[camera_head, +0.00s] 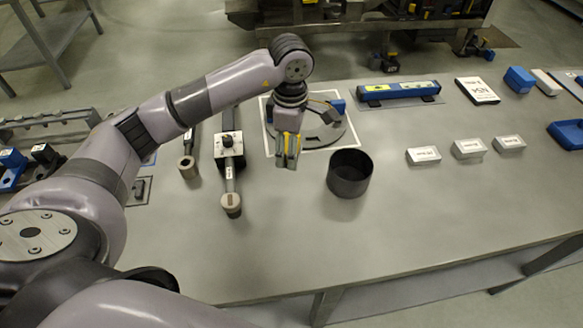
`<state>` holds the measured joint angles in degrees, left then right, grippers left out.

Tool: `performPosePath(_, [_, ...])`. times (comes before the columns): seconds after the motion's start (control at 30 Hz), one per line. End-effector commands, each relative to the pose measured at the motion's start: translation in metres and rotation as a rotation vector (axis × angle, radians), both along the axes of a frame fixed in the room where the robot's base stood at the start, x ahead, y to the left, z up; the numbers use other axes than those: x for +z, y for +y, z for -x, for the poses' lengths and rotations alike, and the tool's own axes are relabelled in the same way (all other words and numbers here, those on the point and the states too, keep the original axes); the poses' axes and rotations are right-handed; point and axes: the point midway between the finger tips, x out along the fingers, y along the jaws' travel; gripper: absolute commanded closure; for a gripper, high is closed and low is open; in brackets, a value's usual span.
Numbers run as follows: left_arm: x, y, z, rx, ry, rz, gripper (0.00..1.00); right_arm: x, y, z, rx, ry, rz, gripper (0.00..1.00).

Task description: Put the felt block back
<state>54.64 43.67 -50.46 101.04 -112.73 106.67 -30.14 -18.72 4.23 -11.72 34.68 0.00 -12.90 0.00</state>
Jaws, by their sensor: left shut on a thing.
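My left gripper (288,163) reaches in from the left and points down over the front edge of the turret plate's area. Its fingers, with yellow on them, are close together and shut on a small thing. The fingers mostly hide that thing, and I cannot make out what it is. The round grey turret plate (325,134) lies on a white-bordered square behind the gripper, partly covered by it. A small blue block (338,106) is at the plate's back right. I cannot tell for sure which thing is the felt block. My right gripper is not in view.
A dark open cylinder (349,173) stands right of the gripper. Tools with round ends (231,203) lie to its left. Small white boxes (424,155), a blue level-like bar (398,91) and a blue bin (568,134) are to the right. The table's front middle is clear.

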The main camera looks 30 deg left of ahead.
Motion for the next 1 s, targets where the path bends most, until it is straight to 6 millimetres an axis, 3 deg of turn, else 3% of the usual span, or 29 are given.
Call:
performPosePath(0.1, [-0.026, 0.0, 0.002, -0.001, 0.005, -0.001, 0.72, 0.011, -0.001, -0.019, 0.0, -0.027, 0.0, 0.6])
performPosePath(0.3, [-0.049, -0.001, 0.0, -0.002, 0.001, 0.0, 0.72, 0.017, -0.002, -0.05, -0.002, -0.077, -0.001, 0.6])
performPosePath(0.63, [-0.09, 0.0, 0.0, -0.001, 0.002, 0.001, 0.72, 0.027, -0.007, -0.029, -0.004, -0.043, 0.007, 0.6])
performPosePath(1.0, [-0.097, 0.0, 0.0, -0.002, -0.001, 0.0, 0.72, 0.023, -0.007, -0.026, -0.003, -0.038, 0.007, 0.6])
